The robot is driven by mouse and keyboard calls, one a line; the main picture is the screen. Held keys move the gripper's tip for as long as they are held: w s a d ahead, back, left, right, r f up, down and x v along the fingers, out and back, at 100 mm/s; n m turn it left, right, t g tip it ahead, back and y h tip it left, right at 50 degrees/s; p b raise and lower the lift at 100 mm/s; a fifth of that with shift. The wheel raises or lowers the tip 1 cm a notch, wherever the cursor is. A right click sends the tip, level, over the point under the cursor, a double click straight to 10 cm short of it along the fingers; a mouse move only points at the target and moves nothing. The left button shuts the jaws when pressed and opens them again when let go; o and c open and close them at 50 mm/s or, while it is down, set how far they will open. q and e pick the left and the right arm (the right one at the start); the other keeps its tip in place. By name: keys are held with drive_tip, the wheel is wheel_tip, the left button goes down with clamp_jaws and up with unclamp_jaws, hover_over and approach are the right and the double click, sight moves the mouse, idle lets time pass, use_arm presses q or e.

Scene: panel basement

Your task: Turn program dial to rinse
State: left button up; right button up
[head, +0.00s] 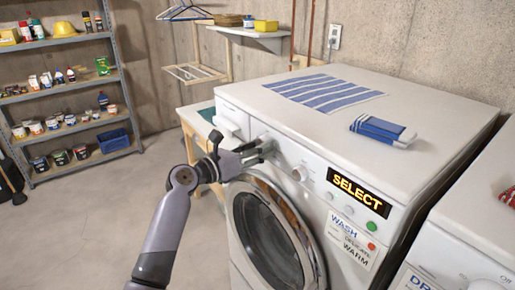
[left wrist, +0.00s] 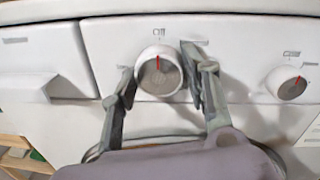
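The washer (head: 300,215) stands in front of me, with a row of knobs on its front panel. In the left wrist view a round white dial (left wrist: 158,75) has a red mark pointing straight up to a small label, which seems to read "Off". My left gripper (head: 269,150) is at this left-hand dial. In the left wrist view its fingers (left wrist: 161,78) stand apart, one on each side of the dial. I cannot tell whether they touch it. My right gripper is out of view.
The washer display (head: 358,191) reads "SELECT", above labels including "WASH" and "WARM". A striped cloth (head: 322,91) and a blue and white pack (head: 383,130) lie on top. A detergent drawer (left wrist: 40,75) is left of the dial. Another machine (head: 460,240) stands at right.

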use_arm(q)
drive_tip(key=c, duration=0.6)
